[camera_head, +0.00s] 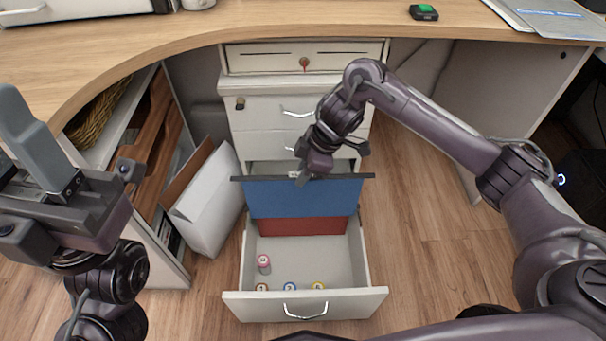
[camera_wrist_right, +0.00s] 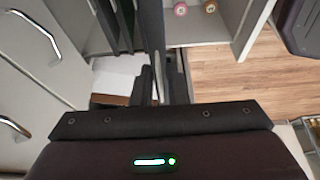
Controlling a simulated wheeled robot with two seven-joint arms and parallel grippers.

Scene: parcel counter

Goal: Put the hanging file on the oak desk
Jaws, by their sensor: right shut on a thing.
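The blue hanging file (camera_head: 283,203) hangs upright by its dark top rail at the open bottom drawer (camera_head: 232,302). Its rail overlaps both drawer sides in the picture; I cannot tell how far it is raised. My right gripper (camera_head: 303,178) is shut on the rail near its middle. In the right wrist view, the gripper (camera_wrist_right: 160,88) closes on a dark thin edge. A red file (camera_head: 300,228) shows below the blue one. The oak desk (camera_head: 290,14) curves across the back and left. My left gripper (camera_head: 20,165) is at the left edge, partly cut off; its opening is unclear.
A white box (camera_head: 208,205) leans left of the cabinet. A small black device with a green screen (camera_head: 424,12) and papers (camera_head: 545,15) lie on the desk. Middle desktop is clear.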

